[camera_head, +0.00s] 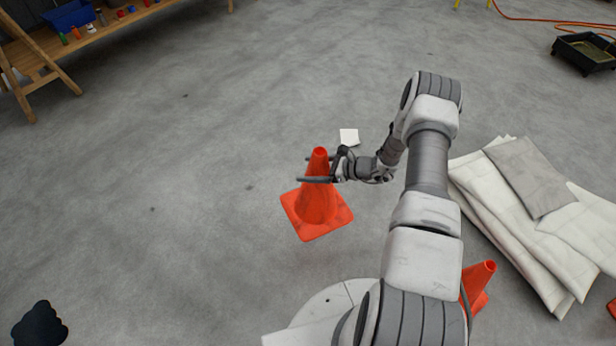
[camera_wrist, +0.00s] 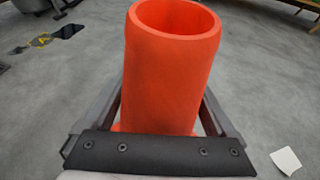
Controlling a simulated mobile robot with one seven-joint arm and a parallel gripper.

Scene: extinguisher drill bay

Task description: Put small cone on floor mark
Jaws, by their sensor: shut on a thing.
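An orange cone (camera_head: 318,205) is held upright by my gripper (camera_head: 313,168), whose two fingers are closed around its upper part. In the wrist view the cone's open top (camera_wrist: 174,70) rises between the fingers; most of its base is hidden there. I cannot tell whether the base touches the floor. A small white square (camera_head: 348,137) lies flat on the floor just behind the gripper and may be the floor mark. It also shows at the lower right of the wrist view (camera_wrist: 286,160).
White folded sheets (camera_head: 515,225) with a grey cloth (camera_head: 530,175) lie at the right. A wooden bench (camera_head: 90,38) is at the back left, a black tray (camera_head: 586,52) at the back right. Left floor is mostly clear.

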